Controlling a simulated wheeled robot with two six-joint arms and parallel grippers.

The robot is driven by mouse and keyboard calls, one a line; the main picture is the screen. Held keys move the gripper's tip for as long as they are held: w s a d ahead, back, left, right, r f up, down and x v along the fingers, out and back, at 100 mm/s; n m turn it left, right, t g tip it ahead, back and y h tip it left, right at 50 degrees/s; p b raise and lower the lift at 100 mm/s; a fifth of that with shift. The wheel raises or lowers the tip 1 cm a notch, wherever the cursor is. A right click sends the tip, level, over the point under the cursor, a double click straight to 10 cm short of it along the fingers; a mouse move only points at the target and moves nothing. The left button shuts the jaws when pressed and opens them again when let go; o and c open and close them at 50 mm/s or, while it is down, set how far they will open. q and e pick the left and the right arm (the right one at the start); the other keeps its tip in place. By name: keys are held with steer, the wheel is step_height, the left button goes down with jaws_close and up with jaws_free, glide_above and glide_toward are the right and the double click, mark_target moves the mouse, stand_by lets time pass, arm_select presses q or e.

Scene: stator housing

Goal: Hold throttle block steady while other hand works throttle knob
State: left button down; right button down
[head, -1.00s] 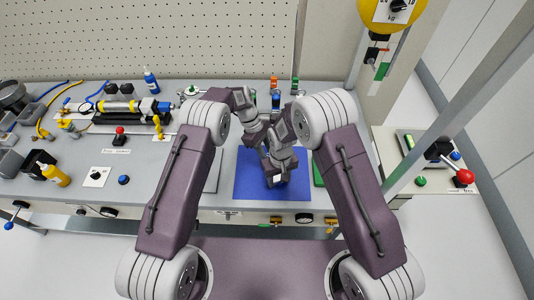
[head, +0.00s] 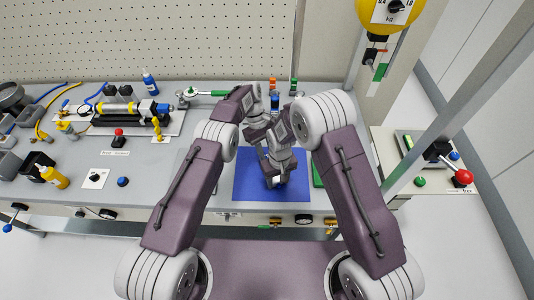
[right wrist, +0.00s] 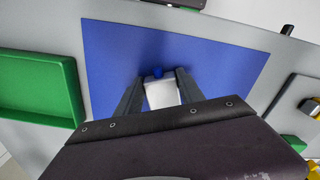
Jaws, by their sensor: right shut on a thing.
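The throttle block (right wrist: 162,95) is a small pale block, standing over the blue mat (right wrist: 105,45) in the right wrist view. Its blue throttle knob (right wrist: 157,73) shows at its far end. My right gripper (right wrist: 158,82) is shut on the block, one dark finger along each side. In the head view my right gripper (head: 275,180) is low over the blue mat and hides most of the block. My left arm's wrist (head: 252,118) is close beside the right one, up and left of it. The left fingertips are not clear, so their opening cannot be told.
A green tray (right wrist: 35,85) lies beside the mat. Several coloured bottles or parts (head: 275,98) stand behind the two wrists. A yellow-and-black cylinder assembly (head: 125,107) is at the left of the bench. The two wrists are crowded together over the mat.

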mark_target(267, 156)
arm_select(q)
steer(key=c, duration=1.1)
jaws_free()
steer(key=shift+r, duration=0.15)
step_height(267, 156, up, 10)
steer(key=shift+f, duration=0.1)
